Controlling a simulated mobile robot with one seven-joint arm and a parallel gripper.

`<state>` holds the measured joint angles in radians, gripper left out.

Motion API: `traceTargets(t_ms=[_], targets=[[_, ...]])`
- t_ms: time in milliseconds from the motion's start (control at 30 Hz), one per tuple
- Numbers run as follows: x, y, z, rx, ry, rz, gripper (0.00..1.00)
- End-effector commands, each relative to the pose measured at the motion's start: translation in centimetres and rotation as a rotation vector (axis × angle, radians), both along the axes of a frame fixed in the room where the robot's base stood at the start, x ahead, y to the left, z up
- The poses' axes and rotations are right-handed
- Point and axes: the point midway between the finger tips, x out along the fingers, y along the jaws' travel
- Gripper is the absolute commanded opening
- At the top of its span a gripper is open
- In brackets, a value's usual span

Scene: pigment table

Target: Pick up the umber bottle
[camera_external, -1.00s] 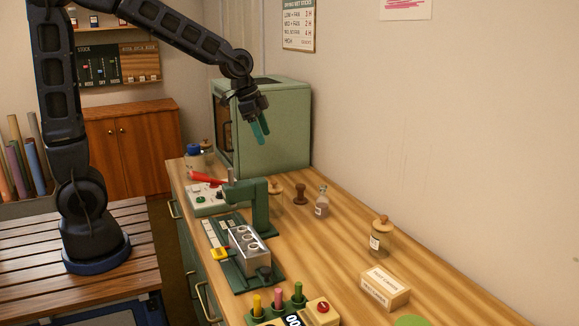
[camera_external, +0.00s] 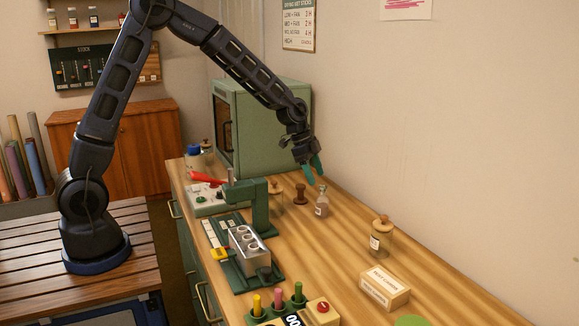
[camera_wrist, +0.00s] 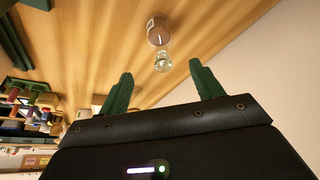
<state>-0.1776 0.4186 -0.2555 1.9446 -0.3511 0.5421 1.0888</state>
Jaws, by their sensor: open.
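A small clear glass bottle (camera_external: 321,204) with a pale label and narrow neck stands upright on the wooden bench, towards the wall. Its label is too small to read, so I cannot confirm that it is the umber one. In the wrist view the bottle (camera_wrist: 158,30) shows a brownish body and a clear neck, ahead of and between my fingers. My gripper (camera_external: 314,174) has green fingers and is above the bottle, slightly to its left in the external view. In the wrist view my gripper (camera_wrist: 161,71) is open and empty, apart from the bottle.
A dark brown stamp-like knob (camera_external: 300,194) stands left of the bottle, with a wooden-lidded jar (camera_external: 275,190) beyond it. A green press (camera_external: 262,210) is nearer. A green cabinet (camera_external: 270,125) stands behind. Another corked jar (camera_external: 380,238) is to the right, with clear bench between.

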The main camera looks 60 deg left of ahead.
Motion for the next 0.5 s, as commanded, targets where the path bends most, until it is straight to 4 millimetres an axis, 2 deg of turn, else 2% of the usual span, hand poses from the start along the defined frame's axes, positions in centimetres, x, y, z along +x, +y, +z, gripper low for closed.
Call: traceTargets(t_ms=[300,500], targets=[[1.0,-1.3,-4.0,0.001,0.002,-0.002,0.66],[1.3,-1.5,-5.0,0.001,0.001,0.0,0.66]])
